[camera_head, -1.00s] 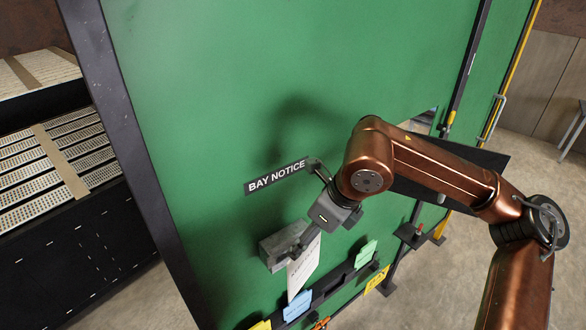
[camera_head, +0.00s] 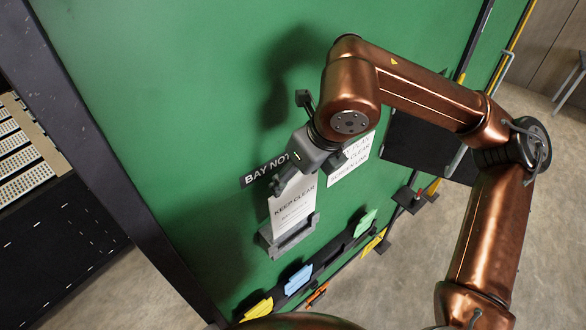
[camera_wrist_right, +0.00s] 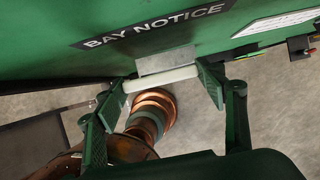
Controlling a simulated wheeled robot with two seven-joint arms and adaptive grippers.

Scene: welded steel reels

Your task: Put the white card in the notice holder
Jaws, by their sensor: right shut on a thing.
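The white card (camera_head: 294,208) reads KEEP CLEAR and hangs upright, its face to the camera. My right gripper (camera_head: 286,180) is shut on its top edge. In the right wrist view, the card shows as a white strip (camera_wrist_right: 160,79) between my fingertips (camera_wrist_right: 163,88). The grey notice holder (camera_head: 292,240) is fixed low on the green panel, directly below the card. The card's lower edge meets the holder's top; I cannot tell whether it is inside the slot or just in front. A grey plate (camera_wrist_right: 168,60) lies beyond the card in the wrist view. My left gripper is not in view.
The BAY NOTICE label (camera_head: 262,172) is on the green panel (camera_head: 180,90), partly behind my gripper. A second white notice (camera_head: 352,160) is to the right. Below, a dark rail (camera_head: 325,265) carries yellow, blue and green cards. Shelving stands at the left.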

